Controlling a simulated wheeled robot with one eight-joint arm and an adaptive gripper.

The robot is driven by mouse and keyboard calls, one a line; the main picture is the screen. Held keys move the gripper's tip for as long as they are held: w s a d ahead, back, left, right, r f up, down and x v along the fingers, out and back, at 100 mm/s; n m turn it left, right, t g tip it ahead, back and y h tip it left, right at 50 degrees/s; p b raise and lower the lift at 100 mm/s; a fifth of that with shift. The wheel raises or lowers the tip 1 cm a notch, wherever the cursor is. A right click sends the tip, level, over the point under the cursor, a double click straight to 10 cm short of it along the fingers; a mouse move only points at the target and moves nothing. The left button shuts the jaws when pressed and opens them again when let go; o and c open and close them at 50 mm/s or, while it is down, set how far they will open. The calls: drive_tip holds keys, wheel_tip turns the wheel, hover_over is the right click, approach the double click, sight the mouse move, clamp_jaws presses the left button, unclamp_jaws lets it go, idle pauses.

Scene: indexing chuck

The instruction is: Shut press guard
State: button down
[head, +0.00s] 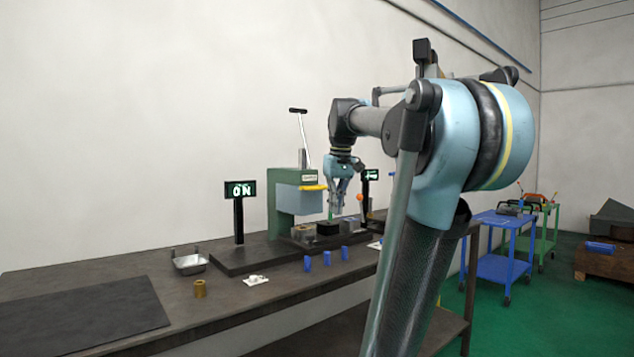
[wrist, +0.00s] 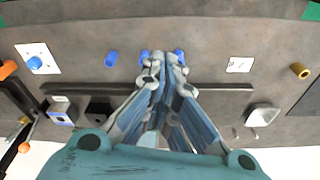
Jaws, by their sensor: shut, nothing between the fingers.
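The press (head: 307,176) is a green machine on a dark base on the bench, with a tall lever on top. A pale grey-green block with a yellow bar (head: 313,187) on its front hangs above the press bed; I cannot tell for certain which part is the guard. A gap shows between this block and the bed fixtures. My gripper (head: 337,211) is shut and empty, beside the press's right side, apart from the yellow bar in the picture. In the wrist view my gripper (wrist: 163,57) points over the bench; the press head is hidden there.
Blue blocks (head: 327,258) stand along the bench front. A metal tray (head: 190,264), a brass bushing (head: 200,288) and a white plate (head: 256,280) lie left of them. An ON sign (head: 240,189) and an orange knob (head: 360,197) flank the press. A dark mat (head: 80,315) is bare.

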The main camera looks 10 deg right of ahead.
drive_tip(key=w+a+r+n, duration=0.2)
drive_tip(key=w+r+n, duration=0.1)
drive_tip(key=w+r, duration=1.55)
approach(303, 198)
drive_tip(key=d+f, duration=0.2)
drive_tip(key=d, duration=0.3)
drive_tip(key=shift+w+a, duration=0.15)
drive_tip(key=shift+w, duration=0.2)
drive_tip(key=shift+f, duration=0.15)
wheel_tip(303, 198, down, 11)
drive_tip(key=shift+s, duration=0.15)
